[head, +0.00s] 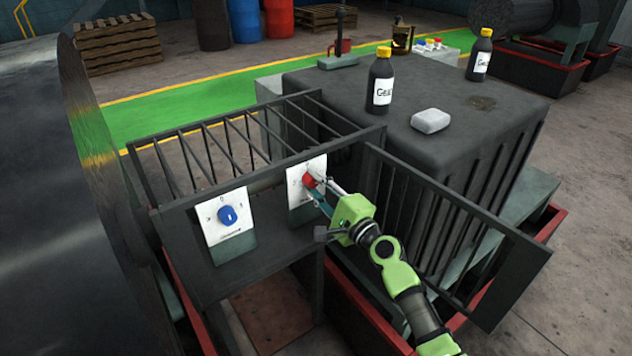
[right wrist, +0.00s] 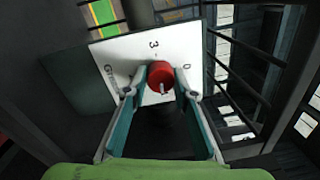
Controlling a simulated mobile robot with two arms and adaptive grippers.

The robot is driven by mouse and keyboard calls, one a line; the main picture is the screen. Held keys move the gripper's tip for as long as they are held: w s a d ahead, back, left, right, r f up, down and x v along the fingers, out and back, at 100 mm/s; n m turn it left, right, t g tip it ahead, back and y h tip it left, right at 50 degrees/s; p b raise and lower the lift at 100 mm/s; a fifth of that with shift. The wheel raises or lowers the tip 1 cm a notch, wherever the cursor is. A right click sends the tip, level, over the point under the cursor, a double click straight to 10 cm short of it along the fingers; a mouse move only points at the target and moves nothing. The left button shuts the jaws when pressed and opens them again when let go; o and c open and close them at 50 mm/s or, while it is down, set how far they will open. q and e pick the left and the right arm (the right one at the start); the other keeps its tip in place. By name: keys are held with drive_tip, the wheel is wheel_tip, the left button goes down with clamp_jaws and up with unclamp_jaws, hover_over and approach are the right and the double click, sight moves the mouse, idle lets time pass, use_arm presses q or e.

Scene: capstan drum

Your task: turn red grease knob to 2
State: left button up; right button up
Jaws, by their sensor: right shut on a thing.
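The red grease knob (head: 309,181) sits on a white plate (head: 296,204) on the dark cabinet front. In the right wrist view the red knob (right wrist: 160,72) has a pale mark on its lower part. The white plate (right wrist: 118,58) there shows a "3" above the knob, a partly hidden digit at the right and lettering starting with "G" at the left. My right gripper (head: 317,188) is shut on the knob, with one teal finger on each side. The fingers hide the plate's lower part. My left gripper is not in view.
A blue knob (head: 228,215) on its own white plate is left of the red one. Black railings (head: 455,225) stand beside my right arm. Two black bottles (head: 380,82) (head: 480,55) and a pale block (head: 430,121) stand on the dark housing behind. A big drum (head: 60,200) fills the left.

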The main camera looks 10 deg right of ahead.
drive_tip(key=m+p, duration=0.2)
drive_tip(key=m, duration=0.3)
drive_tip(key=m+p, duration=0.1)
drive_tip(key=m, duration=0.2)
drive_tip(key=shift+a+m+h+p, duration=0.1)
drive_tip(key=shift+m+h+p, duration=0.3)
drive_tip(key=m+p, duration=0.3)
drive_tip(key=m, duration=0.2)
drive_tip(key=shift+s, duration=0.1)
drive_tip(key=shift+a+f+m+p, duration=0.1)
drive_tip(key=shift+m+p, duration=0.85)
drive_tip(key=shift+m, duration=0.85)
drive_tip(key=o, duration=1.1)
